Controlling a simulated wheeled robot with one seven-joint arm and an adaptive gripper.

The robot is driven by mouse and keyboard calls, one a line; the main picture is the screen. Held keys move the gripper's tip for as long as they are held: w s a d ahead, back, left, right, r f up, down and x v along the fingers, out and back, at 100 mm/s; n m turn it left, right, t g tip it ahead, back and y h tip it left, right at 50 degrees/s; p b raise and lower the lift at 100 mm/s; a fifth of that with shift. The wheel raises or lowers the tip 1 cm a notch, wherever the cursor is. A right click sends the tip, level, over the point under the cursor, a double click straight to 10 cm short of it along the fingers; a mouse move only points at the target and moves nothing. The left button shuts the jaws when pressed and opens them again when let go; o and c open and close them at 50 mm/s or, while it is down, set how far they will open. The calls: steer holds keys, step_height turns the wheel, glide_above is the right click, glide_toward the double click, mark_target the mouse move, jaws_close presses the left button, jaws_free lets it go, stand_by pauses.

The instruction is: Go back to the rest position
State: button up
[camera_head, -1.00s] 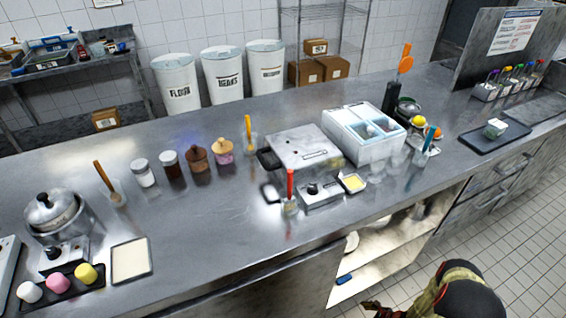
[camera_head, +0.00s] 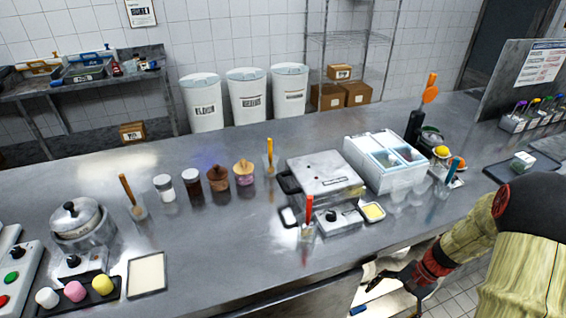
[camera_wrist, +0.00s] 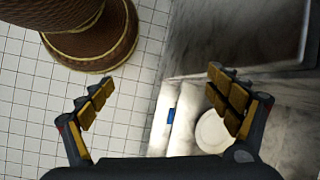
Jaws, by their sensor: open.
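My gripper (camera_head: 408,281) is at the lower right of the head view, in front of the counter's front edge and low by the open shelf. In the wrist view my gripper (camera_wrist: 165,95) has its two fingers spread wide apart, with nothing between them. Below it show white floor tiles and the open shelf under the counter. My arm comes in from the right edge of the head view and hides part of the counter front.
A white round item (camera_wrist: 212,131) and a blue item (camera_wrist: 171,115) lie on the shelf. Tiled floor is clear.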

steer(key=s+a+r+n+t+h, duration=0.1)
steer(key=s+a+r+n+t, duration=0.1)
steer(key=r, duration=0.9)
steer(key=s+a+r+n+t+h, duration=0.2)
steer(key=s+a+r+n, duration=0.3)
steer(key=r, duration=0.7)
steer(key=s+a+r+n+t+h+p, duration=0.1)
steer(key=s+a+r+n+t+h, duration=0.1)
steer(key=r, duration=1)
steer(key=s+a+n, duration=0.1)
steer(key=s+a, duration=0.1)
steer(key=a, duration=0.1)
steer(key=shift+s+a+n+t, duration=0.3)
steer(key=shift+a+n+t, duration=0.1)
